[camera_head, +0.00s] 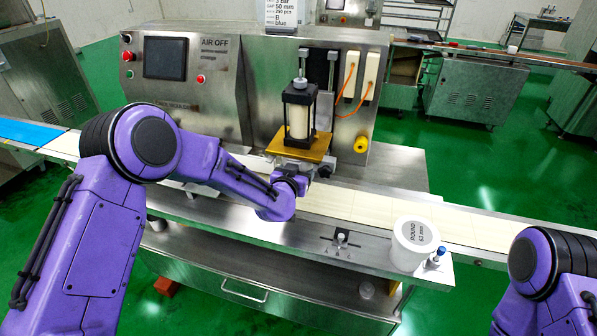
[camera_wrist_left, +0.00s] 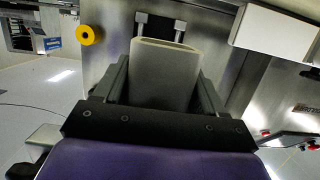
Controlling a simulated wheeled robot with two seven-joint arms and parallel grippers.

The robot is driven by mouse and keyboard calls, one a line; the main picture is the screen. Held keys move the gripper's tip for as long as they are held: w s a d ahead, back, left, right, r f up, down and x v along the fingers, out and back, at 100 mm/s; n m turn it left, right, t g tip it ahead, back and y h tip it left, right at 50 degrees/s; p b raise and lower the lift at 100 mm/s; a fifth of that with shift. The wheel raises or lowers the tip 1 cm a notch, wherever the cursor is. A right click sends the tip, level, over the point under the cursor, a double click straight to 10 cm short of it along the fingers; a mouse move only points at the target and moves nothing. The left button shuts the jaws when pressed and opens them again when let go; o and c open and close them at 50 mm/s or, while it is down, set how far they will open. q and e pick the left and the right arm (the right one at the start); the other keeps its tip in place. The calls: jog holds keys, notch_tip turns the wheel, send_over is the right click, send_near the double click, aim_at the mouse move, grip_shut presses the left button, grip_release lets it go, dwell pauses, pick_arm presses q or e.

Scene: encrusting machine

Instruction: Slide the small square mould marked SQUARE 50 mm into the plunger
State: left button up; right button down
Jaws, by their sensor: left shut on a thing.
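My left gripper (camera_wrist_left: 160,90) is shut on a pale, open-ended, square-sided mould (camera_wrist_left: 165,65), with one dark finger on each side. No marking on the mould is readable. In the head view my left wrist (camera_head: 286,190) reaches to the machine front, just below the plunger (camera_head: 299,115). The plunger is a black frame around a pale cylinder, standing on a brass-coloured plate (camera_head: 284,146). The fingers and mould are hidden in the head view, so I cannot tell whether the mould is in the plunger. My right gripper is out of view.
A white round mould marked ROUND 63 mm (camera_head: 414,245) stands on the steel ledge, right of my left wrist. A pale conveyor belt (camera_head: 340,203) runs across the machine front. A yellow knob (camera_head: 361,144) juts from the machine and shows in the left wrist view (camera_wrist_left: 90,35).

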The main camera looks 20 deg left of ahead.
pick_arm(q)
jog(key=shift+w, duration=0.55)
jog(key=o, duration=1.7)
jog(key=shift+c, duration=0.2)
jog(key=shift+s, duration=0.15)
jog(key=s+p, duration=0.2)
jog(key=s, duration=0.9)
jog(key=shift+s+a, duration=0.2)
jog(key=shift+s, duration=0.2)
